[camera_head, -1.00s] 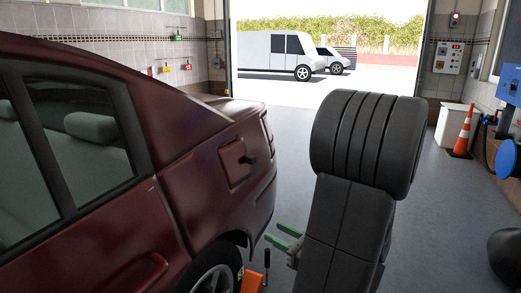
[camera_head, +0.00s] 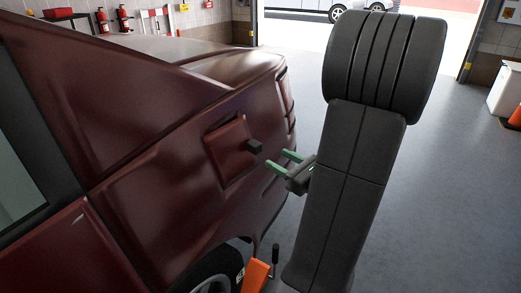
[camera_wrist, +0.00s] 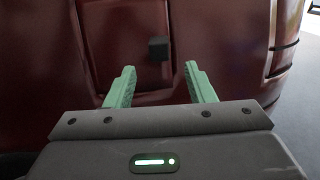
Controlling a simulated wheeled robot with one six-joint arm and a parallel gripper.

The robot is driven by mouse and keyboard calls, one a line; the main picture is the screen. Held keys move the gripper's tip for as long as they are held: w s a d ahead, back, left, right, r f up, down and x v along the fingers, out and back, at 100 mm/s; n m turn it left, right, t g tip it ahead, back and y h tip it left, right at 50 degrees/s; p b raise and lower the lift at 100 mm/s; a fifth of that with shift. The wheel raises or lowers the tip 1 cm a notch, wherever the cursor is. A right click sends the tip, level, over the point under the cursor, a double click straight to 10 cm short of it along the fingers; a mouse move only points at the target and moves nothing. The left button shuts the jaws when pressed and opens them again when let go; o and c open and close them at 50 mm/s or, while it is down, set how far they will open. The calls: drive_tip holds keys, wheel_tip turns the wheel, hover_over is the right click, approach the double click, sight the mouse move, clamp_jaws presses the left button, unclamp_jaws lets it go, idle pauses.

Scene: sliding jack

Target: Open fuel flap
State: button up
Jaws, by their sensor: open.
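The fuel flap (camera_head: 227,152) is a dark red square panel on the rear side of the dark red car (camera_head: 150,165). It looks closed, nearly flush in its recess. A small black block-shaped knob (camera_head: 254,147) sticks out near its right edge. My gripper (camera_head: 281,162) has two green fingers, apart and empty, just right of the knob and a little lower in the head view. In the wrist view my gripper (camera_wrist: 158,78) points at the car, and the knob (camera_wrist: 158,49) lies beyond and above the gap between the fingertips, not touching them.
An orange jack part (camera_head: 256,277) with a black handle stands on the floor by the car's wheel (camera_head: 215,284). An orange cone (camera_head: 515,117) and a white bin (camera_head: 505,90) are at the far right. The grey floor (camera_head: 440,200) right of my arm is clear.

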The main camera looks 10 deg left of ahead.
sight(259, 149)
drive_tip(key=x, duration=0.8)
drive_tip(key=shift+a+b, duration=0.1)
drive_tip(key=shift+b, duration=0.2)
clamp_jaws()
